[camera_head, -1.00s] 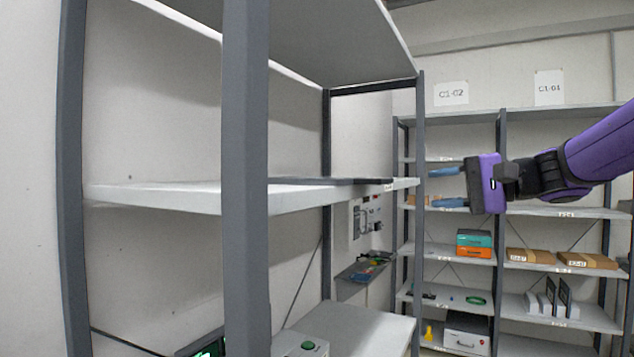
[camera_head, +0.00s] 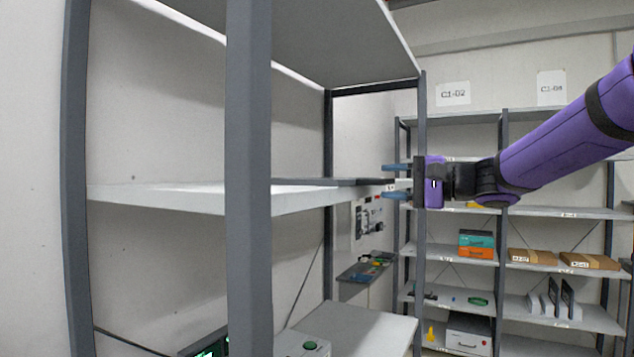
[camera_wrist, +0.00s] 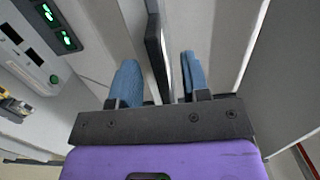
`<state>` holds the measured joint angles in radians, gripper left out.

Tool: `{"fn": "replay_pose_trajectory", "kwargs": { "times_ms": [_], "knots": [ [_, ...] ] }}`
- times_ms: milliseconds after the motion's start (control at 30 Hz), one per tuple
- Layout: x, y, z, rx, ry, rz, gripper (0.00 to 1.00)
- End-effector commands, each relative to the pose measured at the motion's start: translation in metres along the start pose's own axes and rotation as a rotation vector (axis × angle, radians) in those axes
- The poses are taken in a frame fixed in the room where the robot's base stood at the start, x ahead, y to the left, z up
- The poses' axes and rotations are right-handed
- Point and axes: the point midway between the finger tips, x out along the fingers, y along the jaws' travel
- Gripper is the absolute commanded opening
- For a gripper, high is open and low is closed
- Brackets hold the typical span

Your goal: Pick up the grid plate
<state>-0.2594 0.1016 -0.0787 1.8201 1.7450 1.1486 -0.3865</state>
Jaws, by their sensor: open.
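A thin dark flat plate, which I take for the grid plate (camera_head: 335,182), lies flat on the middle shelf (camera_head: 190,197) at its right end. Any grid pattern is not visible at this angle. My gripper (camera_head: 388,181) is at the right end of that shelf, open, with one blue finger above plate level and one below. In the wrist view the plate (camera_wrist: 156,48) shows edge-on as a dark strip running between the two blue fingers of my gripper (camera_wrist: 160,70). There are gaps on both sides of it, so nothing is gripped.
Grey posts (camera_head: 248,180) of the near rack stand in front of the shelf and close to my gripper. An upper shelf (camera_head: 335,40) hangs above. A grey box with a green button (camera_head: 303,344) sits below. Behind is another rack with boxes (camera_head: 476,244).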

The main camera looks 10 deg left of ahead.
Motion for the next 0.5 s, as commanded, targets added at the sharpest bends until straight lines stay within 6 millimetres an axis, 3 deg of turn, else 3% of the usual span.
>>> {"fn": "replay_pose_trajectory", "kwargs": {
  "times_ms": [167, 400, 433, 500],
  "knots": [
    [0.025, 0.002, 0.001, 0.000, -0.004, 0.001, 0.43],
    [0.028, 0.001, 0.001, 0.000, 0.000, 0.001, 0.43],
    [0.028, 0.001, 0.001, 0.000, -0.001, 0.001, 0.40],
    [0.028, 0.001, 0.001, 0.000, -0.001, 0.001, 0.24]
  ]
}}
